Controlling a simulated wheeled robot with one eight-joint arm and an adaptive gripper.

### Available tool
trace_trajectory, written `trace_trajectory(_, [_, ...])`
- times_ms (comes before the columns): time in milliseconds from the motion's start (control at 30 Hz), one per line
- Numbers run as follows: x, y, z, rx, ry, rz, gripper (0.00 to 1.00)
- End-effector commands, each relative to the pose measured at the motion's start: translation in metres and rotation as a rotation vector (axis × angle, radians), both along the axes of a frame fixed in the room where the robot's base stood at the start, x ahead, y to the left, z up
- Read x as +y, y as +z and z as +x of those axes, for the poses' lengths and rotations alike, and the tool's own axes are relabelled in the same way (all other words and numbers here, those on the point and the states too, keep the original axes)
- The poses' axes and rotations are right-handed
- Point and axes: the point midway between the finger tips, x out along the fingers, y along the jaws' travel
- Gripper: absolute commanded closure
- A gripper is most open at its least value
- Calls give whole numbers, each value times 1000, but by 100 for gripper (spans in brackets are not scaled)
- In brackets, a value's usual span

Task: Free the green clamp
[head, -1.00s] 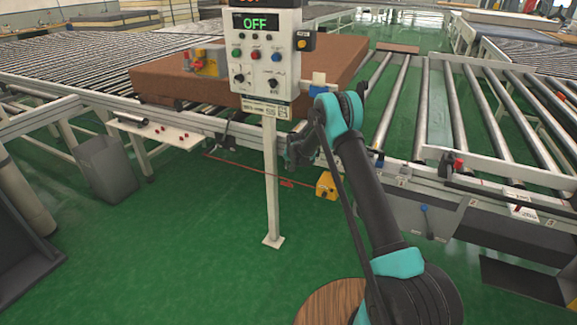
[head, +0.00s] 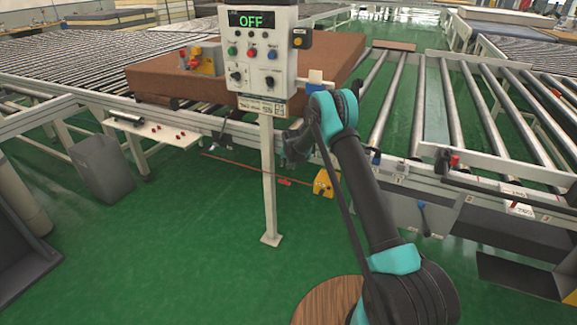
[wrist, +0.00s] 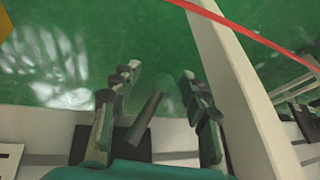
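My gripper (wrist: 157,78) is open in the wrist view, with one jointed finger on each side. A dark grey-green handle-like piece (wrist: 150,112) with a rounded greener end lies between the fingers, with visible gaps on both sides. It may be the green clamp's lever, but its colour blends with the floor and I cannot be sure. In the head view my gripper (head: 291,150) is by the conveyor's front rail, just right of the control post. Its fingers are small and dark there. No green clamp can be made out in the head view.
The control box (head: 262,55) reads OFF and stands on a white post (head: 269,185) close to my gripper. A brown mattress (head: 160,85) lies on the rollers behind. A yellow box (head: 324,183) is on the floor. A dark clamp-like piece (head: 222,138) hangs at the rail. Open green floor lies in front.

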Motion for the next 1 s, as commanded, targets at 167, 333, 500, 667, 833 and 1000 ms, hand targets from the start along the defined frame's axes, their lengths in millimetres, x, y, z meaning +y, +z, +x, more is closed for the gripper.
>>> trace_trajectory(167, [1,0,-1,1,1,1,55])
trace_trajectory(333, [0,11,-6,1,1,1,55])
trace_trajectory(500, [-3,36,-19,1,1,1,55])
trace_trajectory(667, [-6,63,-33,1,1,1,55])
trace_trajectory(833, [-8,87,-46,1,0,0,55])
trace_trajectory(1000, [-10,101,-53,0,0,0,55])
